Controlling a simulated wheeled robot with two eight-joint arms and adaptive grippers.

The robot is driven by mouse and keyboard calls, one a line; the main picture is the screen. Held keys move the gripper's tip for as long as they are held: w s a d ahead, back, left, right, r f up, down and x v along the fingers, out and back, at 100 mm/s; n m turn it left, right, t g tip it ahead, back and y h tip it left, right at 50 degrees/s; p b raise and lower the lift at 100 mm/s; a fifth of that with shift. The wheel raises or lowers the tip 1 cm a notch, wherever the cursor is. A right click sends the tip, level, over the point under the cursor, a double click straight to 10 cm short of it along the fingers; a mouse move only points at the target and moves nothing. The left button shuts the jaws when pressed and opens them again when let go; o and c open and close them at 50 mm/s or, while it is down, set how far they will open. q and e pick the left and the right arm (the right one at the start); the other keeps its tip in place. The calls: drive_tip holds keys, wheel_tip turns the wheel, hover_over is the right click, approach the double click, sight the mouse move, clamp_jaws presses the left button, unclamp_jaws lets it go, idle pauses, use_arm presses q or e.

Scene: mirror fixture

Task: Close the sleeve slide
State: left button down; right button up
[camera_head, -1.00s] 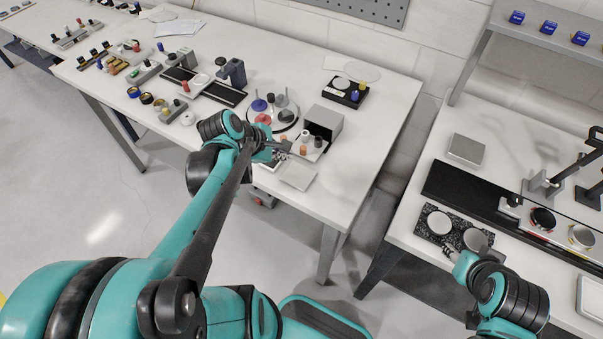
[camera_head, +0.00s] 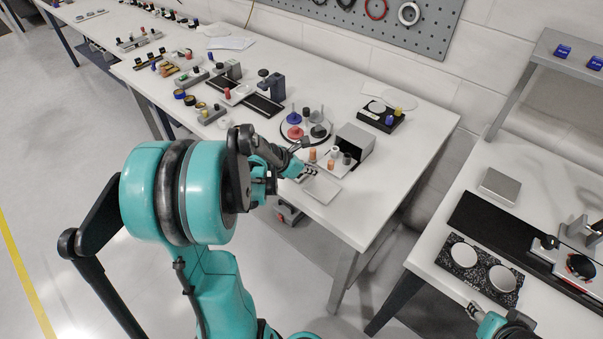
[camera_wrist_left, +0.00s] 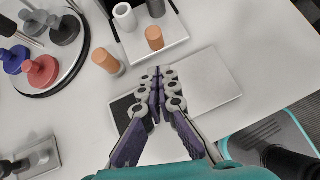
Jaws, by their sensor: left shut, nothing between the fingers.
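The sleeve slide is a pale tray (camera_head: 327,168) pulled out from a grey box (camera_head: 356,138). White, dark and orange sleeves stand on it. In the left wrist view the tray (camera_wrist_left: 178,40) lies just beyond my fingertips. Contact with the tray is unclear. My right gripper (camera_head: 474,311) is small at the right table's edge.
A round turntable (camera_head: 306,130) with coloured knobbed pieces is left of the box. A black block (camera_head: 381,117) with a blue peg stands behind. Fixtures with dark rails (camera_head: 262,105) fill the table's left. The table's right front corner is clear.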

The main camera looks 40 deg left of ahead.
sight(336, 159)
use_arm(q)
drive_tip(key=shift+w+d+r+b, duration=0.15)
drive_tip(key=shift+w+d, duration=0.15)
drive_tip(key=shift+w, duration=0.45)
drive_tip(key=shift+w+d+b, duration=0.15)
drive_tip(key=shift+w+d, duration=0.15)
drive_tip(key=shift+w, duration=0.4)
drive_tip(key=w, duration=0.8)
drive_tip(key=shift+d, duration=0.3)
drive_tip(key=shift+w, duration=0.3)
drive_tip(key=shift+r, duration=0.1)
